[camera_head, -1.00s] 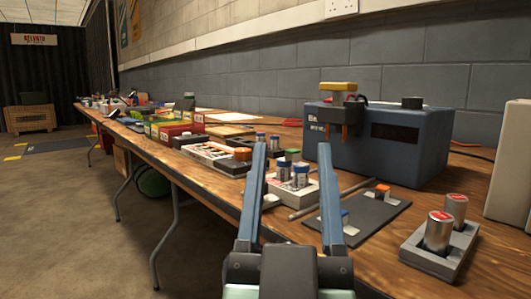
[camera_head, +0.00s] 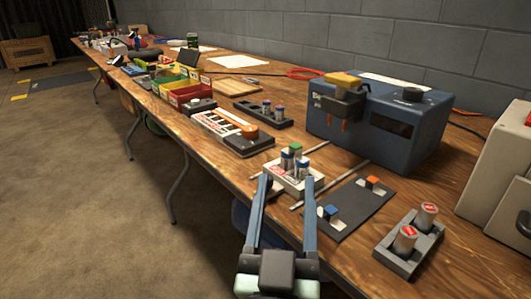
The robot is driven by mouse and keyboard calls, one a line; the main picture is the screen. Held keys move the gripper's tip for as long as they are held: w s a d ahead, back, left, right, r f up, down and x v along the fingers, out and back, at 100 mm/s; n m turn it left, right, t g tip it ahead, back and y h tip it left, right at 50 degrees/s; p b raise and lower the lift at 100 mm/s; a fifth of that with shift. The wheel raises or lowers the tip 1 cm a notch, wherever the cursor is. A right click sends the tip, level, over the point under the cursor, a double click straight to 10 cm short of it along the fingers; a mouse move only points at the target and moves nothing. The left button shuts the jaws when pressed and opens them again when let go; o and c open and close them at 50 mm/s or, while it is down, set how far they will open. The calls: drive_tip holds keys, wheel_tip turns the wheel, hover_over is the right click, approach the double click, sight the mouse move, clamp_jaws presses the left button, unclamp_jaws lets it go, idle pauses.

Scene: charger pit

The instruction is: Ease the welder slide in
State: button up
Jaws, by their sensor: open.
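The blue welder box (camera_head: 375,128) stands at the back of the table, with a yellow-topped head (camera_head: 343,88) and two orange-copper tips on its front. In front of it, a white block (camera_head: 300,178) holding several small cells, which looks like the welder slide, sits by two thin grey rails (camera_head: 330,185) that run towards the welder. My gripper (camera_head: 286,181) is open and empty. Its fingertips show at the near side of the white block, one left and one right of its front. I cannot tell whether they touch it. The fingers hide part of the block's near edge.
A dark mat (camera_head: 352,212) with small blue and orange pieces lies right of the slide. A grey holder (camera_head: 408,248) with two silver cells stands near the front right. A white-and-grey tray (camera_head: 232,132) and a dark cell rack (camera_head: 262,117) lie to the left. A beige box (camera_head: 497,178) stands far right.

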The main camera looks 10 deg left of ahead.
sight(283, 177)
drive_tip(key=s+a+f+g+p, duration=0.35)
drive_tip(key=s+p, duration=0.25)
drive_tip(key=p, duration=1)
drive_tip(key=shift+g, duration=0.25)
drive_tip(key=shift+w+d+r+b, duration=0.15)
drive_tip(key=shift+w+b, duration=0.2)
drive_tip(key=shift+w, duration=1.85)
drive_tip(key=shift+w+a+r+b, duration=0.15)
drive_tip(key=shift+w+b, duration=0.25)
drive_tip(key=shift+w, duration=1.8)
drive_tip(key=shift+w+d+r+b, duration=0.15)
drive_tip(key=shift+w+b, duration=0.2)
drive_tip(key=shift+w, duration=1.85)
drive_tip(key=shift+c, duration=0.3)
clamp_jaws()
